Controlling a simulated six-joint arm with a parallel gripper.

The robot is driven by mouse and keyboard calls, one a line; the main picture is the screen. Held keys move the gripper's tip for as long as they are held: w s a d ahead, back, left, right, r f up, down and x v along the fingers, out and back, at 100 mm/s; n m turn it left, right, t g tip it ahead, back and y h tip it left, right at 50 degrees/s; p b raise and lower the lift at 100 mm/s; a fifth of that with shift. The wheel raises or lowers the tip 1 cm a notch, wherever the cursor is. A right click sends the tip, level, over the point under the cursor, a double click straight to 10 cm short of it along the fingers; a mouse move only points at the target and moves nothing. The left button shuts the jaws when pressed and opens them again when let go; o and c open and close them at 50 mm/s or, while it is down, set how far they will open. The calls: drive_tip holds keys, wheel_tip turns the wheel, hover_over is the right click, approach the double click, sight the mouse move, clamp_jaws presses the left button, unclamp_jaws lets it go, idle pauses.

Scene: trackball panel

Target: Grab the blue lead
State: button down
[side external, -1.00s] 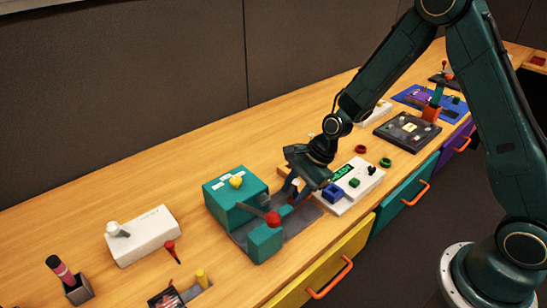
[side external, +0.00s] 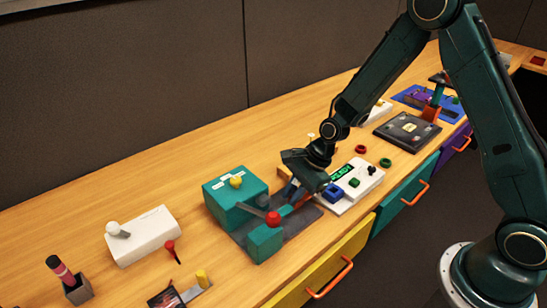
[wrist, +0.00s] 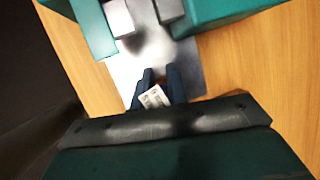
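My gripper (wrist: 161,74) is over the grey metal plate of the teal machine; its two dark blue fingers stand a little apart. I see nothing held between the tips. A small white tag with dark print (wrist: 153,97) shows between the finger bases; I cannot tell what it belongs to. In the side external view my gripper points down between the teal machine (side external: 222,208) and the white panel (side external: 352,200). I cannot make out a blue lead for certain; my gripper may hide it. A blue block (side external: 333,193) sits on the white panel.
A red-knobbed lever (side external: 273,217) and a smaller teal block (side external: 265,243) stand close to the left of my gripper. A white box with a switch (side external: 150,238) is farther left. Red and green rings (side external: 386,162) lie right. Bare wood lies behind the machine.

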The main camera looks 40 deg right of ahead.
drive_tip(key=shift+r, duration=0.15)
wheel_tip(320, 180, up, 20)
idle(1.0)
idle(0.5)
